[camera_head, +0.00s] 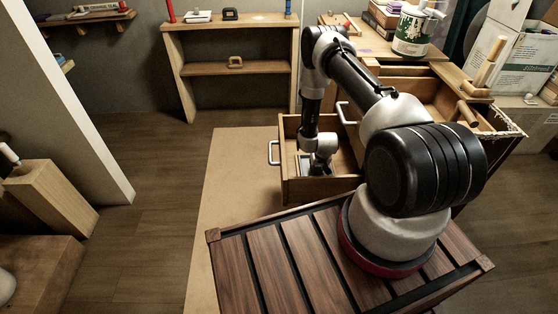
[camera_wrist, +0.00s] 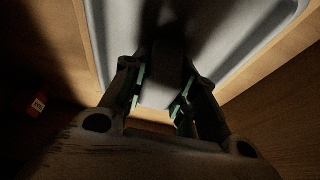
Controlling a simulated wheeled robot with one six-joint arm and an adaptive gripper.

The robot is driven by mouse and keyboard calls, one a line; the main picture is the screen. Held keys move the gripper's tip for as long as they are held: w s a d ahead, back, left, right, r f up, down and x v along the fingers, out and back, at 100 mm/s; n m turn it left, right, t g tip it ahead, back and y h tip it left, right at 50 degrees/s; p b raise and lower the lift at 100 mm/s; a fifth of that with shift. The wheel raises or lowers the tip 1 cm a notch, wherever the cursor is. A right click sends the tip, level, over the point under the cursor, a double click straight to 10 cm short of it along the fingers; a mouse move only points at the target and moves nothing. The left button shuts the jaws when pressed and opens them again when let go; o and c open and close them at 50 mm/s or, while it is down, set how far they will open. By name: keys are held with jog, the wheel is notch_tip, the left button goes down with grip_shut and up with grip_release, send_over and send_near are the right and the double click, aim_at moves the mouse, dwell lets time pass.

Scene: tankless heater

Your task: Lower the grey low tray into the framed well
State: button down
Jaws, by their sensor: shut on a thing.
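The grey low tray (camera_wrist: 225,45) fills the upper part of the wrist view, partly in shadow, with a pale raised rim. My gripper (camera_wrist: 160,93) is shut on a grey part of the tray at its near side, one finger on each side. In the head view my gripper (camera_head: 318,168) points down inside an open wooden box (camera_head: 318,190) with metal handles, and hides most of the tray. Light wood borders the tray in the wrist view. I cannot tell how deep the tray sits or whether it touches the wood.
A dark slatted bench top (camera_head: 275,265) lies in front of the box. A wooden shelf unit (camera_head: 240,70) stands at the back. A workbench with a paint can (camera_head: 412,32) and an open drawer (camera_head: 425,95) is at right. Open floor lies to the left.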

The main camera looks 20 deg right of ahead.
jog(key=shift+f, duration=0.1)
jog(key=c, duration=1.1)
grip_release()
jog(key=shift+o, duration=0.2)
jog(key=v, duration=1.2)
